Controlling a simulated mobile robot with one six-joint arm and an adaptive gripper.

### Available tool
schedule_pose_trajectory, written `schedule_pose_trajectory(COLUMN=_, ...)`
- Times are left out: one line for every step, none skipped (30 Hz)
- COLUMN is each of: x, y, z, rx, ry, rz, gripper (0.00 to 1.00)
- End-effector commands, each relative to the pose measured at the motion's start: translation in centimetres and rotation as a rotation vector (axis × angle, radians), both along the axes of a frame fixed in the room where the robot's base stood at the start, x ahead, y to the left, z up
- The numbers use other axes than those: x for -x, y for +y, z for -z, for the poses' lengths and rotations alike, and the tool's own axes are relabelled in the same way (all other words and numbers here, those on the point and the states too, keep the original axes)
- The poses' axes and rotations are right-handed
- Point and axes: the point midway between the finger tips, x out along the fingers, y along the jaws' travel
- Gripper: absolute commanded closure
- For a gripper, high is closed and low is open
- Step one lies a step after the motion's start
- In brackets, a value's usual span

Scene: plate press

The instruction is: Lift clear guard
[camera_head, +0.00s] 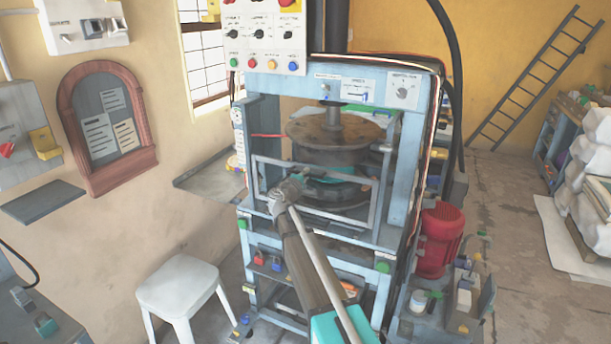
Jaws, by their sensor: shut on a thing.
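The clear guard (377,196) is a see-through panel in a grey metal frame on the front of the blue press (403,180). It stands low in front of the round dark press plates (335,134), with its top edge across the lower plate. My arm reaches up from the bottom of the view to the guard's left-middle part. My gripper (298,182) is shut at the guard frame; my wrist hides most of the fingers, and the exact part held cannot be made out.
A control panel (262,35) hangs above the press. A white stool (182,287) stands at the left, below a grey side shelf (205,178). A red motor (440,240) sits right of the press. Open floor lies further right.

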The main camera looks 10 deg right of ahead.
Motion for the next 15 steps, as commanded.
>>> schedule_pose_trajectory(x=0.0, y=0.0, z=-0.2, rx=0.0, ry=0.0, rz=0.001, gripper=1.0)
schedule_pose_trajectory(x=0.0, y=0.0, z=-0.3, rx=0.0, ry=0.0, rz=0.001, gripper=1.0)
schedule_pose_trajectory(x=0.0, y=0.0, z=-0.5, rx=0.0, ry=0.0, rz=0.001, gripper=1.0)
schedule_pose_trajectory(x=0.0, y=0.0, z=-0.6, rx=0.0, ry=0.0, rz=0.001, gripper=1.0)
schedule_pose_trajectory(x=0.0, y=0.0, z=-0.8, rx=0.001, ry=-0.001, rz=0.001, gripper=1.0)
schedule_pose_trajectory(x=0.0, y=0.0, z=-1.1, rx=0.001, ry=-0.001, rz=0.001, gripper=1.0)
schedule_pose_trajectory(x=0.0, y=0.0, z=-1.3, rx=0.001, ry=0.0, rz=0.001, gripper=1.0)
schedule_pose_trajectory(x=0.0, y=0.0, z=-1.6, rx=0.001, ry=0.0, rz=0.001, gripper=1.0)
schedule_pose_trajectory(x=0.0, y=0.0, z=-1.9, rx=0.001, ry=0.0, rz=0.001, gripper=1.0)
schedule_pose_trajectory(x=0.0, y=0.0, z=-2.3, rx=0.001, ry=0.0, rz=0.001, gripper=1.0)
schedule_pose_trajectory(x=0.0, y=0.0, z=-2.6, rx=0.001, ry=0.0, rz=0.001, gripper=1.0)
schedule_pose_trajectory(x=-0.1, y=0.0, z=-3.1, rx=0.001, ry=0.0, rz=0.001, gripper=1.0)
schedule_pose_trajectory(x=-0.1, y=0.0, z=-3.4, rx=0.001, ry=0.0, rz=0.001, gripper=1.0)
schedule_pose_trajectory(x=-0.1, y=0.0, z=-3.8, rx=0.001, ry=0.0, rz=0.001, gripper=1.0)
schedule_pose_trajectory(x=-0.1, y=0.0, z=-4.4, rx=0.001, ry=0.0, rz=0.001, gripper=1.0)
